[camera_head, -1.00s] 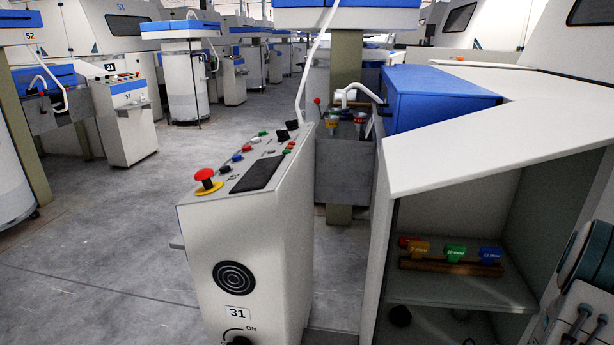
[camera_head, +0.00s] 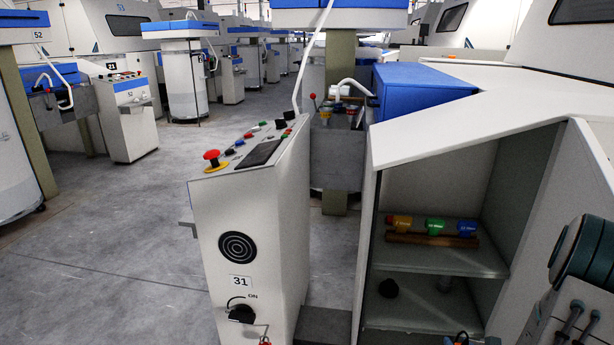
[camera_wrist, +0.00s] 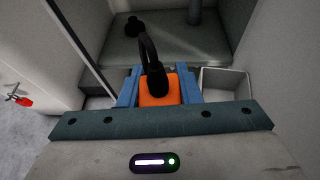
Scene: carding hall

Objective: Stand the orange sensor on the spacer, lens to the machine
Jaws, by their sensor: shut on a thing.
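The orange sensor (camera_wrist: 156,91) is between the two blue fingers of my gripper (camera_wrist: 158,88) in the wrist view. The gripper is shut on it. A black cable or loop rises from the sensor's top and hides part of it. Its lens is not visible. I cannot make out a spacer for certain. A dark upright round post (camera_wrist: 195,12) and a small black knob-like thing (camera_wrist: 134,26) stand on the grey surface beyond the sensor. The machine (camera_head: 490,95) is the white housing at the right in the head view.
An open cabinet has an upper shelf (camera_head: 435,262) with yellow (camera_head: 402,222), green (camera_head: 435,226) and blue (camera_head: 466,227) labelled pieces. A control console (camera_head: 240,200), marked 31, stands left of it. An open pale box (camera_wrist: 226,82) is right of my gripper. The aisle floor (camera_head: 110,230) is clear.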

